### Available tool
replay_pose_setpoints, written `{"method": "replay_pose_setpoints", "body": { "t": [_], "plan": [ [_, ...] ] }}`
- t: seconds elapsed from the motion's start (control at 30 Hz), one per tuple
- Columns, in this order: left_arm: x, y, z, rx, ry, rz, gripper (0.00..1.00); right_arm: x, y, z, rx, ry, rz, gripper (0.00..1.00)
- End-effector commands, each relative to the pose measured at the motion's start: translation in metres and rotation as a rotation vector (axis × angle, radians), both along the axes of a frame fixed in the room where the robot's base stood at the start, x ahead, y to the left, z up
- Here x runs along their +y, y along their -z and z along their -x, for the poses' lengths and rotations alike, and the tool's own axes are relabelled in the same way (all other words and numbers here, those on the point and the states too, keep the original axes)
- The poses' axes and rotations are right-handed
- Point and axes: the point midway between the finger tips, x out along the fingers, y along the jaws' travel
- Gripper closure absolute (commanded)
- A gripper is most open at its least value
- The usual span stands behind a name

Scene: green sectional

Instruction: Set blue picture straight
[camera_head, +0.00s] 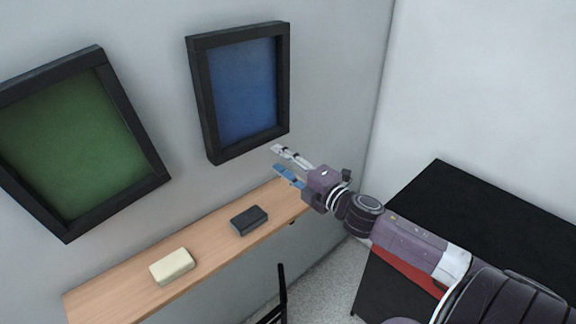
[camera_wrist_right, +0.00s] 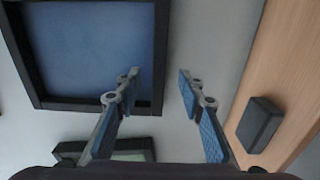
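The blue picture (camera_head: 243,90) hangs on the grey wall in a thick black frame. It looks near upright in the head view; I cannot judge a small tilt. My right gripper (camera_head: 277,160) is open and empty, just below the frame's lower right corner. In the right wrist view the picture (camera_wrist_right: 90,50) fills the upper left. There my open right gripper (camera_wrist_right: 158,80) has one finger overlapping the frame's edge and the other over bare wall. I cannot tell whether any finger touches the frame. My left gripper is out of view.
A strongly tilted green picture (camera_head: 72,140) hangs at left. A wooden shelf (camera_head: 210,237) runs below, bearing a dark block (camera_head: 249,220) and a cream block (camera_head: 172,266). A black cabinet (camera_head: 470,215) stands at right beneath my right arm. The wall between picture and shelf is clear.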

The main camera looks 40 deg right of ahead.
Motion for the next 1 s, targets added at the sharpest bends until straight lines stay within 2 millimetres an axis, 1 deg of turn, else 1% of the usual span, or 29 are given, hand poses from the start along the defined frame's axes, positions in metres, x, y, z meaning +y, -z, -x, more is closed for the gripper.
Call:
{"method": "replay_pose_setpoints", "body": {
  "t": [0.1,0.3,0.9,1.0],
  "plan": [
    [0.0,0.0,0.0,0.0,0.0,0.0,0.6,0.0,0.001,0.012,0.002,-0.001,-0.001,0.64],
    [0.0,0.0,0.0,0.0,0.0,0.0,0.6,-0.001,0.0,0.023,0.0,-0.001,0.0,0.64],
    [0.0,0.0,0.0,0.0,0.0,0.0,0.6,-0.002,0.0,0.024,0.0,-0.001,0.0,0.64],
    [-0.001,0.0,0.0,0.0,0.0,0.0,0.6,-0.002,0.005,0.026,0.011,0.017,-0.025,0.64]
  ]
}}
